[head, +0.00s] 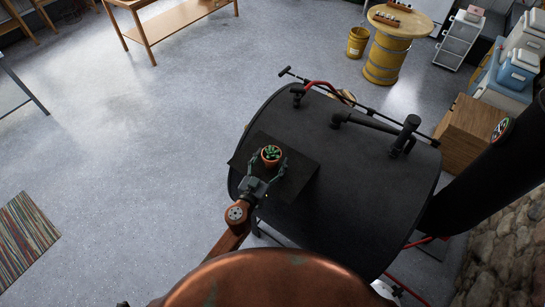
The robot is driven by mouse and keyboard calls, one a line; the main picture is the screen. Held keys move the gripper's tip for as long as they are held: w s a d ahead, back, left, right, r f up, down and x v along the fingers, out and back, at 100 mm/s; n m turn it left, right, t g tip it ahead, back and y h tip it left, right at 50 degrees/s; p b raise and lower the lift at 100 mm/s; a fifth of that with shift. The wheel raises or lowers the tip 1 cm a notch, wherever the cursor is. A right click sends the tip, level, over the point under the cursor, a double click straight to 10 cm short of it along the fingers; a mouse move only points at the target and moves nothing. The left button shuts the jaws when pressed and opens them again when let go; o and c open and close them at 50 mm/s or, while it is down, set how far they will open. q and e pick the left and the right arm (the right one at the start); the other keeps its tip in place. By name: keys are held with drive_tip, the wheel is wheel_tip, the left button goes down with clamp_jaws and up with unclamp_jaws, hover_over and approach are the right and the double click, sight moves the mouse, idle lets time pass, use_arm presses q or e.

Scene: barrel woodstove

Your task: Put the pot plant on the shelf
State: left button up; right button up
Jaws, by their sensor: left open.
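The pot plant (271,154), a small terracotta pot with a green plant, appears on a flat black square shelf (300,178) at the left side of the barrel stove in the head view. My left gripper (269,164) reaches in from below. Its fingers are open, one on each side of the pot. Whether they touch the pot I cannot tell. The gripper hides part of the shelf in front of the pot. My right gripper is not in view.
The black barrel stove (370,180) fills the middle right, with rods and a pipe on top. A wooden box (473,132) stands right of it. A yellow barrel table (388,58) and bucket (358,42) stand behind.

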use_arm(q)
drive_tip(key=shift+w+r, duration=0.1)
drive_tip(key=c, duration=1.5)
